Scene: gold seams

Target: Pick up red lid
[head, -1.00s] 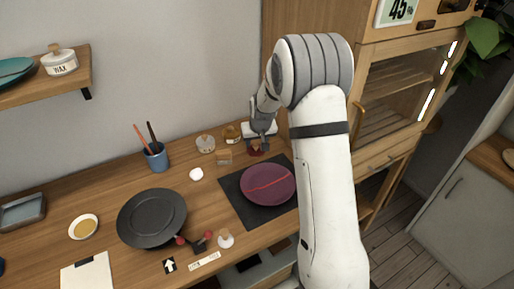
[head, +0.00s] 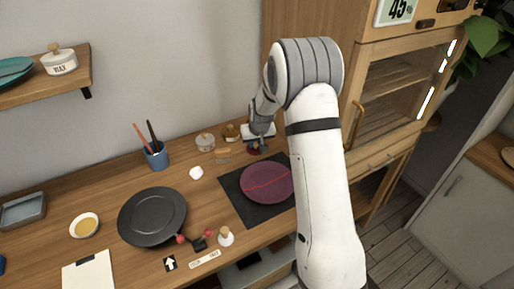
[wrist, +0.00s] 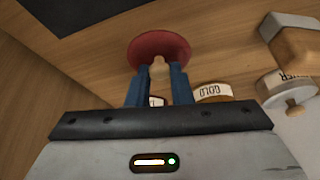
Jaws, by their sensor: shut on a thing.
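The red lid (wrist: 150,45) is a round disc with a pale wooden knob (wrist: 159,68). In the wrist view the knob sits between the two blue fingers of my gripper (wrist: 158,76), which are shut on it. In the head view my gripper (head: 259,142) is at the back of the counter, left of the tall cabinet. A small part of the red lid (head: 253,151) shows below the fingers there. I cannot tell whether the lid touches the counter.
A jar labelled GOLD (wrist: 214,92) and another labelled jar (wrist: 290,92) stand close to my gripper. A cracked purple plate (head: 267,184) lies on a dark mat (head: 238,204) in front. A black plate (head: 152,216) and a pen cup (head: 157,156) are further left.

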